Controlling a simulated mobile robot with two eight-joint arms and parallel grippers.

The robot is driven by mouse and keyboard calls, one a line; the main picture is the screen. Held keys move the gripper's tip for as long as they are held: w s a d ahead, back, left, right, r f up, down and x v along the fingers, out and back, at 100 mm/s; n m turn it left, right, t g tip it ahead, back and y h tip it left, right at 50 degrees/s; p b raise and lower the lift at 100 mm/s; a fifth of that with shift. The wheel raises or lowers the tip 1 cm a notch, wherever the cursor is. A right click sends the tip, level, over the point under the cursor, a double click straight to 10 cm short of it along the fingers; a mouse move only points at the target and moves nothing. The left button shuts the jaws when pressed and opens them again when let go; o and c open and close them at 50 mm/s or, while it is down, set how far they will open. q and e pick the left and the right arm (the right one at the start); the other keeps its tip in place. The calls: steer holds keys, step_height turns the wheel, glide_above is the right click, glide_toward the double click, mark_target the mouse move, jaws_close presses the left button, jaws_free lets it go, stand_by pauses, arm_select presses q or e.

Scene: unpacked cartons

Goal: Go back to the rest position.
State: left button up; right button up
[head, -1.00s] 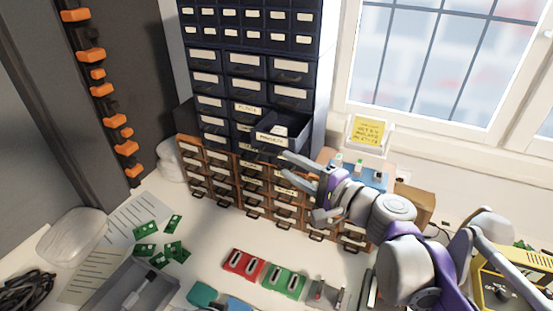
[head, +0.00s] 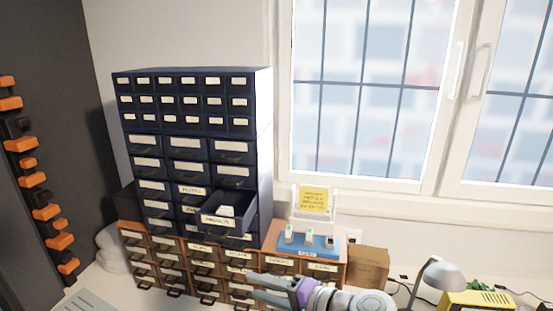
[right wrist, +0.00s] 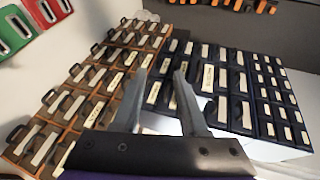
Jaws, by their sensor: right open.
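My right gripper (head: 252,286) is at the bottom middle of the head view, in front of the wooden drawers and below the open drawer. Its two fingers (right wrist: 163,68) are spread with nothing between them in the right wrist view. One dark drawer (head: 222,221) of the cabinet is pulled out, with a label on its front and something whitish inside. The gripper is clear of that drawer in the head view. My left gripper is in neither current view.
The dark drawer cabinet (head: 190,112) stands on the wooden drawer unit (head: 300,267). A blue holder (head: 309,245) with small parts and a yellow note (head: 313,199) are right of it. A cardboard box (head: 368,267), a lamp (head: 441,273) and a yellow device (head: 478,301) stand farther right.

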steer(key=s+d+f+n+g+h+p, duration=0.1)
steer(key=s+d+f+n+h, duration=0.5)
steer(key=s+d+f+h, duration=0.6)
steer(key=s+d+f+g, duration=0.1)
steer(key=s+d+f, duration=0.4)
steer(key=d+f, duration=0.4)
steer(key=shift+d+n+g, duration=0.15)
steer(key=shift+n+g, duration=0.15)
